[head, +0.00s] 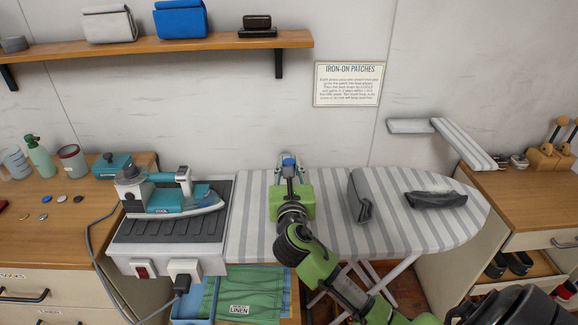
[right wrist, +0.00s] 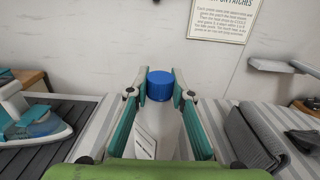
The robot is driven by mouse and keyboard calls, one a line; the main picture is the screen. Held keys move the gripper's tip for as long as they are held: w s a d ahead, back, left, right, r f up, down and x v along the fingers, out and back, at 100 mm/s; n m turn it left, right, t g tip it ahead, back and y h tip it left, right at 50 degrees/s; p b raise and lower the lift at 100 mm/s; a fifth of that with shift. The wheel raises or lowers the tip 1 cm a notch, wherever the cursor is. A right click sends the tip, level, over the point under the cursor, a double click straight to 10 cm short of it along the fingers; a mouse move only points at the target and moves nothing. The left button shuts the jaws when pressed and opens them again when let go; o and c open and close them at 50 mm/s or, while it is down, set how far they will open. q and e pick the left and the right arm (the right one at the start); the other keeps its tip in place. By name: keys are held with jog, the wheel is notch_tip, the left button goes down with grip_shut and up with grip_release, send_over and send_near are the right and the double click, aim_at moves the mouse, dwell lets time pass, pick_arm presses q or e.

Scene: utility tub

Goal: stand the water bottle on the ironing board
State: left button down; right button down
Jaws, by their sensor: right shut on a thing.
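The water bottle (head: 288,161) shows mostly as a blue cap at the far left part of the ironing board (head: 405,232), which has grey and white stripes. In the right wrist view the blue cap (right wrist: 160,86) stands between my finger pads, with a pale body and a white label below it. My right gripper (head: 289,172) reaches in from the front and is shut on the bottle. The bottle looks upright. Its base is hidden by my gripper, so I cannot tell whether it touches the board. My left gripper is not in view.
A grey folded cloth (head: 360,198) and a dark crumpled cloth (head: 436,200) lie on the board to the right. A teal iron (head: 175,200) sits on a ribbed stand (head: 170,231) at left. A shelf (head: 160,48) hangs above. Striped board between gripper and grey cloth is bare.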

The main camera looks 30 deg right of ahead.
jog(key=shift+f, duration=0.1)
jog(key=c, duration=2.2)
grip_release()
jog(key=shift+f, duration=0.15)
jog(key=o, duration=0.4)
jog(key=b+v, duration=0.2)
jog(key=v, duration=1)
jog(key=shift+s, duration=0.15)
